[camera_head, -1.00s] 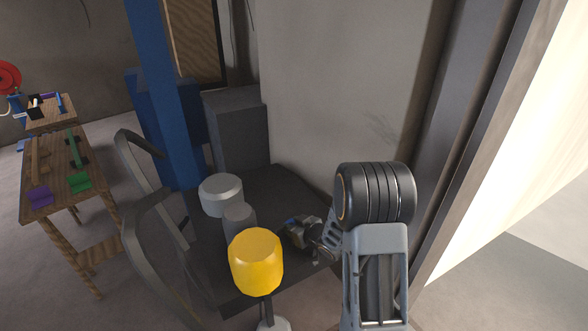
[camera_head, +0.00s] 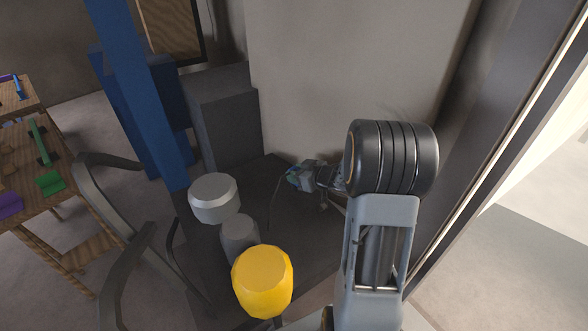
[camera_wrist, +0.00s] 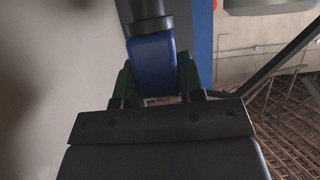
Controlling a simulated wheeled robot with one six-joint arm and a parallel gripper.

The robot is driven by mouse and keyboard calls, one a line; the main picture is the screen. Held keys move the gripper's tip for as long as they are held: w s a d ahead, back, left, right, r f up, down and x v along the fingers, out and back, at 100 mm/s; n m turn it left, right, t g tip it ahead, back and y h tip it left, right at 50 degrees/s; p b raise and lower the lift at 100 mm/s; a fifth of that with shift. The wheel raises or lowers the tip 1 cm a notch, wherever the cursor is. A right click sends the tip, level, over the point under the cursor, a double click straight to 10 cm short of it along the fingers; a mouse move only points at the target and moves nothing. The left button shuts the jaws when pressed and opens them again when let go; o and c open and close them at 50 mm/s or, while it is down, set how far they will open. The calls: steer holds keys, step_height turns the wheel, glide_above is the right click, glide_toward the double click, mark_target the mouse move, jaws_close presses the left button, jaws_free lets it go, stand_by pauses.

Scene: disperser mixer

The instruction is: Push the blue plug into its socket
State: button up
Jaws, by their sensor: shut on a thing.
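The blue plug (camera_wrist: 153,65) sits between the two dark fingers of my gripper (camera_head: 294,177), which is shut on it. In the wrist view a dark round piece (camera_wrist: 147,14) meets the plug's far end; I cannot tell whether it is part of the plug or of something else. In the head view my gripper is low beside the grey wall, and the plug is too small to make out clearly. A thin dark cable (camera_head: 275,202) hangs down from the gripper's tip. I cannot pick out the socket in either view.
The mixer's blue column (camera_head: 137,95) and dark grey box (camera_head: 222,118) stand left of my gripper. The grey wall (camera_head: 340,70) is close behind. A wooden table (camera_head: 70,243) stands left.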

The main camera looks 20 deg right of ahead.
steer(key=shift+s+p, duration=0.2)
steer(key=shift+p, duration=0.1)
steer(key=shift+f+b, duration=2.2)
steer(key=shift+f, duration=0.75)
steer(key=shift+f+b, duration=1.05)
steer(key=shift+f, duration=1.05)
stand_by(0.4)
steer(key=o, duration=1)
steer(key=shift+o, duration=0.2)
steer(key=shift+s, duration=0.1)
steer(key=v, duration=1.3)
steer(key=shift+s+d, duration=0.25)
steer(key=shift+s, duration=0.05)
steer(key=shift+r, duration=0.15)
